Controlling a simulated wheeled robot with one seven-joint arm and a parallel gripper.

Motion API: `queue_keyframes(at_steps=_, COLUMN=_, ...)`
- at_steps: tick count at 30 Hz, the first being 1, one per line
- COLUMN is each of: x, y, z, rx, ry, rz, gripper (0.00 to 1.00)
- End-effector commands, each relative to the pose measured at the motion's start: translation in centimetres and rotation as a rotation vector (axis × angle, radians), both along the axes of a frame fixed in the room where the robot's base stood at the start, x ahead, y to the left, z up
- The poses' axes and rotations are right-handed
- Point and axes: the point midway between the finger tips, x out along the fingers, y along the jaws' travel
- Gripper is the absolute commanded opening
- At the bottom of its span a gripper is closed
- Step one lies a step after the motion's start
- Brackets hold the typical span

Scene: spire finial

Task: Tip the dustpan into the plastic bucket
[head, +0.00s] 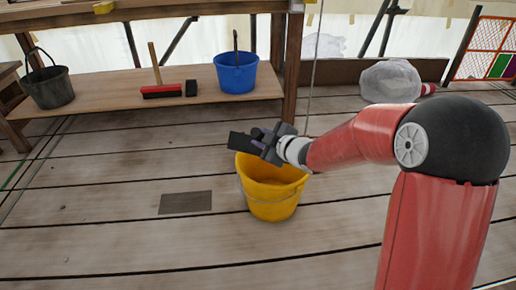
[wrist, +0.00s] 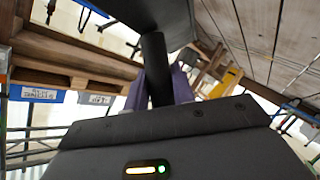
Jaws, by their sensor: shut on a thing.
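A yellow bucket (head: 270,200) stands upright on the plank floor, with its wire handle down against its side. My gripper (head: 268,138) is above the bucket's rim and hides part of its opening. It is shut on the dark dustpan (head: 243,141), whose flat pan sticks out to the left over the bucket's far left rim. In the wrist view the dustpan's black handle (wrist: 154,62) runs between the purplish fingers (wrist: 166,88), and its dark pan fills the top. Whether anything lies in the pan cannot be seen.
A low wooden shelf (head: 110,103) behind holds a blue bucket (head: 236,76), a dark bucket (head: 50,88), a red brush (head: 162,92) and a small black block (head: 191,88). A dark flat patch (head: 186,203) lies left of the yellow bucket. The front floor is clear.

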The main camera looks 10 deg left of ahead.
Motion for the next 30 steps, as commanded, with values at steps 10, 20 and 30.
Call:
queue_keyframes(at_steps=10, x=3.5, y=-0.7, z=2.0, rx=0.040, ry=0.180, rz=0.001, gripper=0.00)
queue_keyframes(at_steps=20, x=5.0, y=-1.0, z=3.3, rx=0.060, ry=0.273, rz=0.000, gripper=0.00)
queue_keyframes(at_steps=30, x=6.4, y=-1.3, z=3.7, rx=0.075, ry=0.339, rz=-0.001, gripper=0.00)
